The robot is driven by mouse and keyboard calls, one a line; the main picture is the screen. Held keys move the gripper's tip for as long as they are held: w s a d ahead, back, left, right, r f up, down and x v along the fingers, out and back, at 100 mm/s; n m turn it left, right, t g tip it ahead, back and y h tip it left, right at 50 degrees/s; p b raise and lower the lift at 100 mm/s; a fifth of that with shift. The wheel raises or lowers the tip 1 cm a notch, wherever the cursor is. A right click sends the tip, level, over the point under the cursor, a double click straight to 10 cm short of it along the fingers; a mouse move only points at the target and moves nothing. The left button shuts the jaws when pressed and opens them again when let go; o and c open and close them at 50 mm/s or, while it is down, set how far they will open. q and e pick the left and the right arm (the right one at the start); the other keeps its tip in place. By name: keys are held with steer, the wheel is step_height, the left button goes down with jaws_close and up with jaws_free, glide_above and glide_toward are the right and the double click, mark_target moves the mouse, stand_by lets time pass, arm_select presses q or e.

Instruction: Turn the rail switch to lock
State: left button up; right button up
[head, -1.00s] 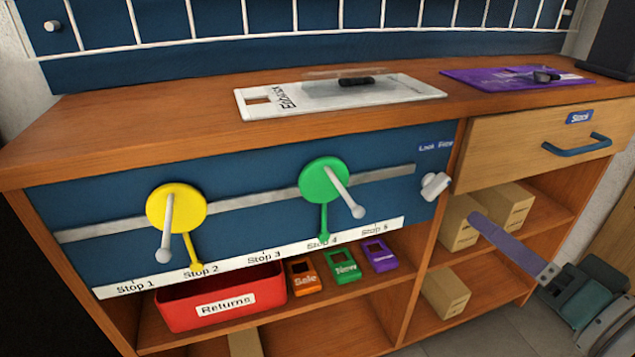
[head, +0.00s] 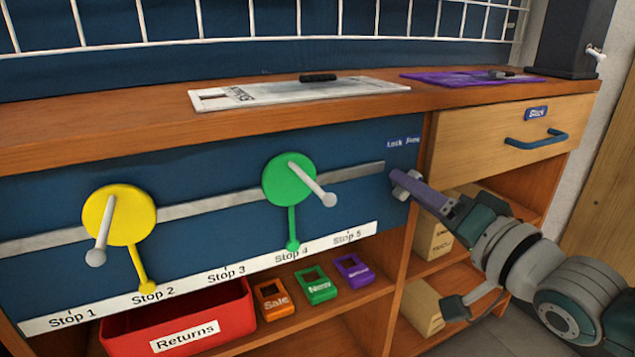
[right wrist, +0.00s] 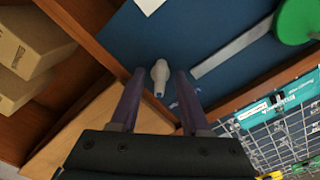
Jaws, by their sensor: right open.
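The rail switch, a small white knob (head: 400,188), sits at the right end of the blue panel, below a blue label (head: 403,142) reading "Lock" and a second word, likely "Free". It also shows in the right wrist view (right wrist: 160,75). My right gripper (head: 417,186) is at the switch, its purple fingers pointing at the panel. In the right wrist view its open fingers (right wrist: 160,83) lie on either side of the knob, with gaps showing. Whether they reach around it in depth I cannot tell. My left gripper is not in view.
A grey rail (head: 225,212) carries a yellow disc (head: 112,213) and a green disc (head: 283,178), each with a white-tipped handle. The drawer (head: 475,143) has a blue handle. A red Returns bin (head: 225,310) and cardboard boxes (head: 432,240) stand on shelves below.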

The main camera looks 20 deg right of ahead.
jaws_close()
stand_by(0.3)
stand_by(0.3)
